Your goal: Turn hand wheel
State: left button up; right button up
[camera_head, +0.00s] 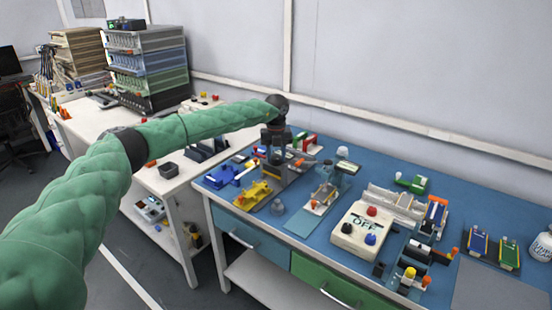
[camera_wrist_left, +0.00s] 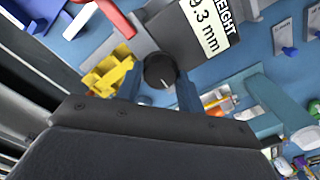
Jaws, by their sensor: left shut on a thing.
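The hand wheel (camera_wrist_left: 160,71) is a round black knob with a white mark line, in the upper middle of the left wrist view. It sits on a grey device whose white label (camera_wrist_left: 212,28) reads a height in mm, seemingly 9.3, with the front cut off. My left gripper (camera_wrist_left: 159,88) has one blue-grey finger on each side of the knob and is shut on it. In the head view my left gripper (camera_head: 281,144) is over the device at the back of the blue bench, and the wheel cannot be made out. My right gripper is in neither view.
On the blue bench (camera_head: 215,182), a yellow fixture (camera_head: 253,195) and a blue fixture (camera_head: 225,176) stand left of the device. A white box with red and blue buttons (camera_head: 364,227) stands to the right. A wall is close behind. A white table (camera_head: 95,116) holds stacked trays.

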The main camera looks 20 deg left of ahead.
pick_arm(q)
jog(key=n+b, duration=0.1)
jog(key=n, duration=0.3)
jog(key=shift+n, duration=0.9)
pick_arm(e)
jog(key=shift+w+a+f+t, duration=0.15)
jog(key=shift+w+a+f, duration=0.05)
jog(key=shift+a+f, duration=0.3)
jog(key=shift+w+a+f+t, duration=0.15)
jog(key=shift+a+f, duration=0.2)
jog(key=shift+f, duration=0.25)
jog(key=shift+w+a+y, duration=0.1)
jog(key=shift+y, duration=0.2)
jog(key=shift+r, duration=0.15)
pick_arm(q)
jog(key=o, duration=1)
